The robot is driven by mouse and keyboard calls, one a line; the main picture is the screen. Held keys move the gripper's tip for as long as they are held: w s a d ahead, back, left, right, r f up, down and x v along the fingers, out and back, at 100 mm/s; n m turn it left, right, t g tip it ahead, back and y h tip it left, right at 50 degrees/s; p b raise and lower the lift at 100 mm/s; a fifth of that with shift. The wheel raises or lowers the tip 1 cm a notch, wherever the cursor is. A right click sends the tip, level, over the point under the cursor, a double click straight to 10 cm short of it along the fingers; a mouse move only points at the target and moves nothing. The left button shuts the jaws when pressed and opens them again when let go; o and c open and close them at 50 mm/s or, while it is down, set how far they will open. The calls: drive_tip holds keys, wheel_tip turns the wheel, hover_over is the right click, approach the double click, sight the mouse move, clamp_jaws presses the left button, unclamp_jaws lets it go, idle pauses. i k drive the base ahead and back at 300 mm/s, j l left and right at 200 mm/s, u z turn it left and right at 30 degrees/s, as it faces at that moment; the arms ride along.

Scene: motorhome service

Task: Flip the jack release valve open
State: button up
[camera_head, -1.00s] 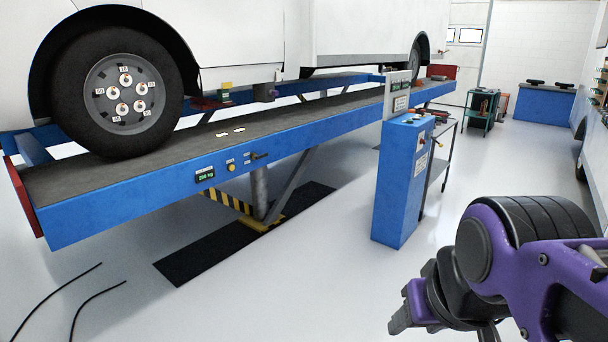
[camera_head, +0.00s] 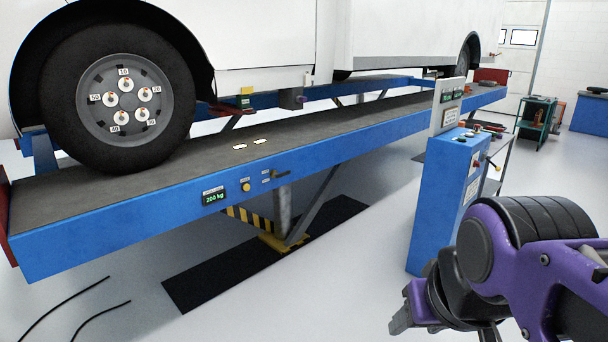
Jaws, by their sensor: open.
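A small dark lever (camera_head: 281,176) sits on the side face of the blue lift beam (camera_head: 120,238), with two small labels at its left. It appears to be the jack release valve and points roughly sideways; its exact setting is too small to tell. My gripper (camera_head: 402,318) is open and empty at the lower right, low in front of the control cabinet and well apart from the lever. The gap between its fingers is hard to see from this angle.
A yellow button (camera_head: 246,187) and a display (camera_head: 214,197) reading 200 kg are left of the lever. A blue control cabinet (camera_head: 436,210) stands right of it. A motorhome wheel (camera_head: 118,100) rests on the beam.

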sight(277, 176)
drive_tip(key=i+l+u, duration=0.45)
drive_tip(key=i, duration=0.3)
drive_tip(key=i+l+z, duration=0.2)
drive_tip(key=i, duration=0.5)
drive_tip(key=i+z, duration=0.2)
drive_tip(key=i, duration=0.5)
drive_tip(key=i+j+z, duration=0.15)
drive_tip(key=i, duration=0.5)
drive_tip(key=i+j+z, duration=0.2)
drive_tip(key=i, duration=0.5)
drive_tip(key=k+u, duration=0.15)
drive_tip(key=k, duration=0.2)
